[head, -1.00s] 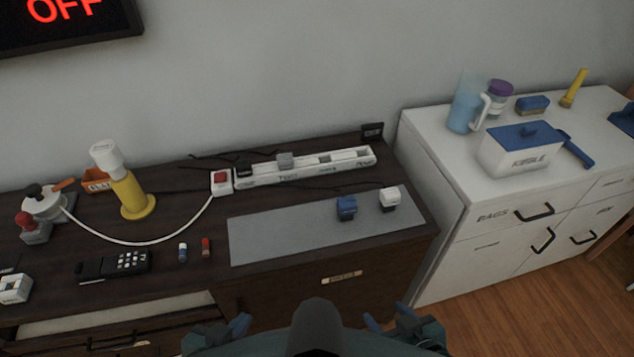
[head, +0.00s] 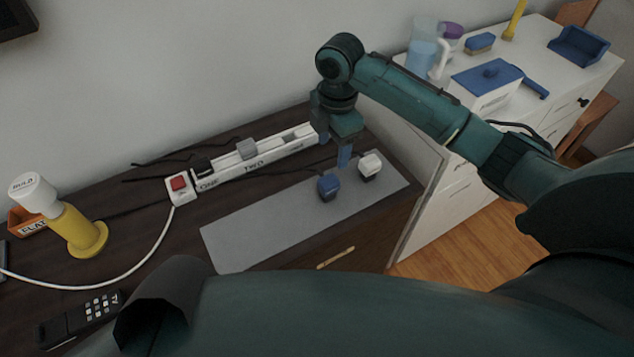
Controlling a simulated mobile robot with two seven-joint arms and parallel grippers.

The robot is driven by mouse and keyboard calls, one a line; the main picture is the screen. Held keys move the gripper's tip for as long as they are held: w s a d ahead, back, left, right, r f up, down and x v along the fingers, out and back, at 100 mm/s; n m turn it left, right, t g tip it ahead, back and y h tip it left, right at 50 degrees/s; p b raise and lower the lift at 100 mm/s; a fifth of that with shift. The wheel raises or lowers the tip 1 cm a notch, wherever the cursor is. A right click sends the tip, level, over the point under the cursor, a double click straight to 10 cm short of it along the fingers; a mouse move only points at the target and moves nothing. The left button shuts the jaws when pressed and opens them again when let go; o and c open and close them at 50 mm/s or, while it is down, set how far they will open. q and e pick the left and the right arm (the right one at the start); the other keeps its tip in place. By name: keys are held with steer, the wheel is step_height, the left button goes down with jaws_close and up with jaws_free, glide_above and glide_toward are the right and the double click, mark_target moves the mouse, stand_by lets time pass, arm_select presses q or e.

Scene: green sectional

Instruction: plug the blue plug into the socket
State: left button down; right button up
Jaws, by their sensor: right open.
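The blue plug (head: 328,187) stands on the grey mat (head: 250,235) near its right part. The white power strip (head: 222,178) lies behind the mat, with a red switch (head: 179,184) at its left end. A black plug (head: 202,166) and a grey plug (head: 246,149) sit in it, and an empty-looking socket shows to their right. My right gripper (head: 344,158) points down just above and behind the blue plug, open; its blue fingertips overlap in view, and I cannot tell whether they touch the plug. My left gripper is not in view.
A white plug (head: 370,165) stands close to the right of the blue one. The mat's left part is clear. A white cabinet (head: 420,200) stands at right.

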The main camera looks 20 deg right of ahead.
mark_target(337, 182)
steer(key=f, duration=0.7)
steer(key=shift+d, duration=0.25)
steer(key=shift+s+d+f, duration=0.15)
steer(key=shift+d+f, duration=0.05)
steer(key=shift+f, duration=1.2)
steer(key=shift+s+d+f, duration=0.15)
steer(key=shift+f, duration=1.2)
steer(key=c, duration=1.1)
